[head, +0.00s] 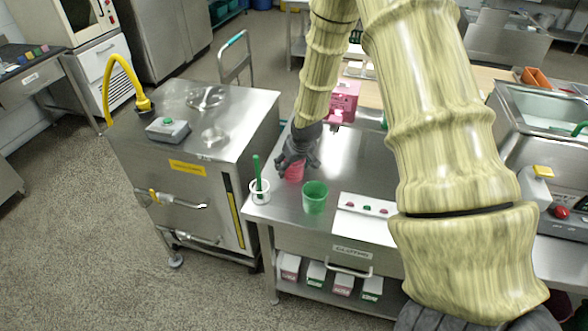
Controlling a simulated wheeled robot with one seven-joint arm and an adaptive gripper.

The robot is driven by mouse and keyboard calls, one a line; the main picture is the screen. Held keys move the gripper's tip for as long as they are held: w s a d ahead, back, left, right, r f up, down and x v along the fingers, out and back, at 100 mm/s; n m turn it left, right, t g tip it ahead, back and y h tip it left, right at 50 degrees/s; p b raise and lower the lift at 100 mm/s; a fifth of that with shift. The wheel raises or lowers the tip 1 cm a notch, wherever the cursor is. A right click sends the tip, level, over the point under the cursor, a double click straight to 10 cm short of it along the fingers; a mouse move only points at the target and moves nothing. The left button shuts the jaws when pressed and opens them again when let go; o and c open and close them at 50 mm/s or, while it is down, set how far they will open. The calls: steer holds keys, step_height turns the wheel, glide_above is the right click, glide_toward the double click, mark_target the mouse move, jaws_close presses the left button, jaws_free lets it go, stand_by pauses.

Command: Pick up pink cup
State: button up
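The pink cup (294,173) stands on the steel table (275,209), near its left end. My gripper (291,163) reaches down over the cup from above and covers its upper part. The dark fingers are at the cup's rim and sides. I cannot tell from this view whether they touch it, or whether they are open or shut. The cup looks upright and level with the table top.
A green cup (315,198) stands just right of the pink cup. A white container (260,191) with a green stick stands to the left. A white panel (363,218) with small coloured pieces lies right. A pink machine (343,101) stands behind.

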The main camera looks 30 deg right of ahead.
steer(key=c, duration=0.6)
steer(key=shift+o, duration=0.2)
steer(key=shift+r, duration=0.15)
step_height(320, 180, up, 10)
steer(key=b, duration=0.1)
steer(key=shift+f+b, duration=0.25)
steer(key=shift+b, duration=0.05)
stand_by(0.4)
steer(key=shift+r, duration=0.1)
